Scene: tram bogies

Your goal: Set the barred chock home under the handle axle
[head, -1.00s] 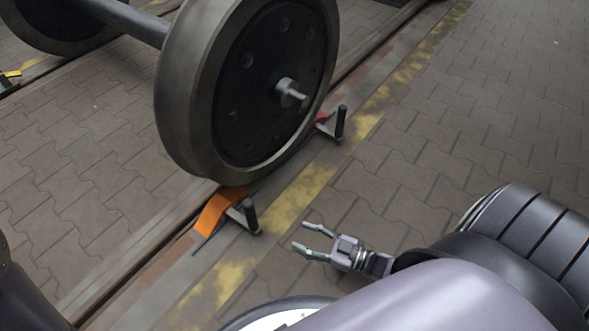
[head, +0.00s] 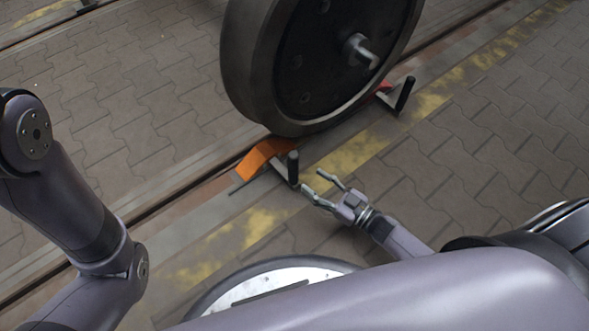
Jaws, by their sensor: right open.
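An orange chock (head: 262,158) lies on the rail against the near-left foot of the large dark wheel (head: 312,62). A bracket joins it to an upright black handle (head: 293,167). A red chock (head: 384,97) with a similar black handle (head: 405,95) is at the wheel's right foot, mostly hidden by the wheel. I see no bars on either, so I cannot tell which is the barred one. My right gripper (head: 313,182) is open and empty, fingers pointing at the orange chock's handle, just right of it and apart. My left gripper is out of view.
The rail (head: 172,204) runs diagonally beneath the wheel, with a worn yellow line (head: 228,234) beside it. A metal axle stub (head: 360,50) sticks out of the wheel. My left arm fills the left side. The paving (head: 480,150) at right is clear.

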